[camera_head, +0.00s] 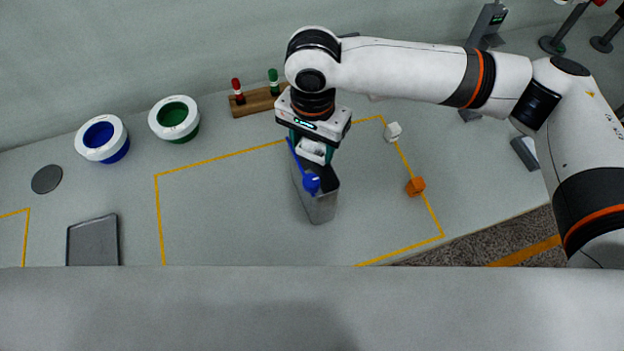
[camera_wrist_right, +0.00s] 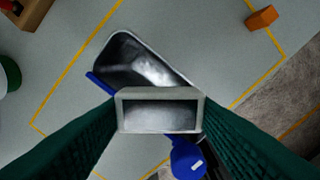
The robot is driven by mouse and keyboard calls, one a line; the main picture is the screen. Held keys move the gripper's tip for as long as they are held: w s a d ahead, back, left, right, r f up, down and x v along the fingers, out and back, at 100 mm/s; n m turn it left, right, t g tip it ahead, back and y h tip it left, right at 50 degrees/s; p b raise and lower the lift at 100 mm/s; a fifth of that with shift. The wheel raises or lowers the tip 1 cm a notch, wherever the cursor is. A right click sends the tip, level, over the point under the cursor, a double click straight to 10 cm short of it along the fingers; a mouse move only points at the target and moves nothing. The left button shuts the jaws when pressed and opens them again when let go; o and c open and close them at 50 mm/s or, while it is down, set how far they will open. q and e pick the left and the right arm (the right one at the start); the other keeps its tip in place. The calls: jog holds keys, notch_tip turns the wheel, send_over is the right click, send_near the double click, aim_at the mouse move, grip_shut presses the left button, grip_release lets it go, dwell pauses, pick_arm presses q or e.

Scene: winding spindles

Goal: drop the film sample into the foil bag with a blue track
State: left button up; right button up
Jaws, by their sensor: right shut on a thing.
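The foil bag (camera_head: 322,208) is a grey metallic open-topped pouch standing on the table, with a blue track (camera_head: 297,160) along its mouth and a round blue knob (camera_head: 312,184) at the track's near end. My right gripper (camera_head: 316,153) points down just over the bag's mouth. In the right wrist view the gripper is shut on the film sample (camera_wrist_right: 158,116), a grey rectangular piece with a paler frame. The bag's open mouth (camera_wrist_right: 150,68) shows behind it, and the sample overlaps it in the picture. The bag's far side is partly hidden by the gripper. My left gripper is not in view.
White-rimmed blue (camera_head: 101,138) and green (camera_head: 174,118) round containers stand at left. A wooden rack (camera_head: 252,104) with red and green pegs is behind the gripper. A white cube (camera_head: 393,131) and an orange cube (camera_head: 415,186) lie right. A grey tray (camera_head: 93,240) is front left.

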aim_at(313, 149)
jog(key=shift+f, duration=0.9)
jog(key=o, duration=1)
jog(key=shift+o, duration=0.2)
notch_tip(313, 149, up, 5)
jog(key=p, duration=0.6)
jog(key=shift+f, duration=0.1)
jog(key=shift+s, duration=0.1)
